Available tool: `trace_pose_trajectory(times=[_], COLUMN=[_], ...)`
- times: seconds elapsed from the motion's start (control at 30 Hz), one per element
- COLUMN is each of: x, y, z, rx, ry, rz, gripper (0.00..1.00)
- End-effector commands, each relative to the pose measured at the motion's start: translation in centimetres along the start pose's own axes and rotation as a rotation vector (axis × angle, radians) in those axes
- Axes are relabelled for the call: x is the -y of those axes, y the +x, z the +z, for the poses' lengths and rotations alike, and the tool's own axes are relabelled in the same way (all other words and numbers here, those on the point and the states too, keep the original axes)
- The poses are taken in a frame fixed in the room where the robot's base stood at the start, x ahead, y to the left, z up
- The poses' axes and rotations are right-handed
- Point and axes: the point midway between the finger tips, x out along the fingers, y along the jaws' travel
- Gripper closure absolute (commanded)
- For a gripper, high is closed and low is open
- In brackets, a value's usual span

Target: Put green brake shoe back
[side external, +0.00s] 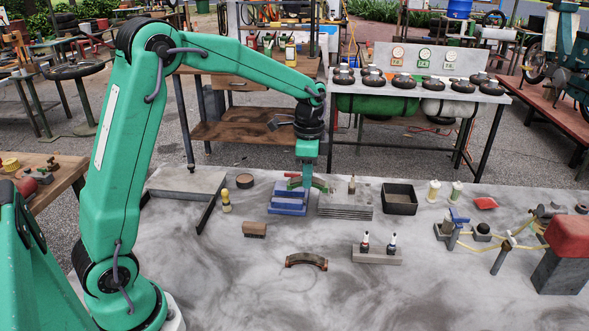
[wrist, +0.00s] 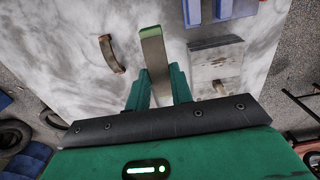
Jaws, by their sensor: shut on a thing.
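My gripper (side external: 306,178) is shut on the green brake shoe (side external: 320,185), which is held above the table beside the blue stepped block (side external: 288,204). In the wrist view the shoe (wrist: 154,55) stands out between my gripper's fingers (wrist: 158,88), with a green end and a grey-tan face. My fingers hide its near end. I cannot tell whether the shoe touches the blue block. A brown curved brake shoe (side external: 307,261) lies on the grey table towards the front; it also shows in the wrist view (wrist: 110,54).
Right of the blue block is a ribbed grey plate (side external: 345,212) and a black open box (side external: 400,199). A holder with two small bottles (side external: 377,255) and a small brown block (side external: 255,230) stand nearer. The front middle table is mostly clear. A vise-like fixture (side external: 450,228) stands at right.

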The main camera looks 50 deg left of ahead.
Motion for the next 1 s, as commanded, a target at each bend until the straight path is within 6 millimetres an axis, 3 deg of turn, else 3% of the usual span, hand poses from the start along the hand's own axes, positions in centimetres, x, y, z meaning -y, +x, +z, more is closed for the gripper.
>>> trace_pose_trajectory(times=[0.17,0.37,0.7,1.0], x=[-0.1,-1.6,-9.0,-15.2], y=[0.0,0.2,1.2,2.2], z=[-0.1,-0.8,-3.3,-4.1], rx=[0.000,0.000,0.000,0.000], ry=[0.000,0.004,0.008,0.005], rz=[0.000,0.000,0.000,0.000], gripper=[1.00,1.00,1.00,1.00])
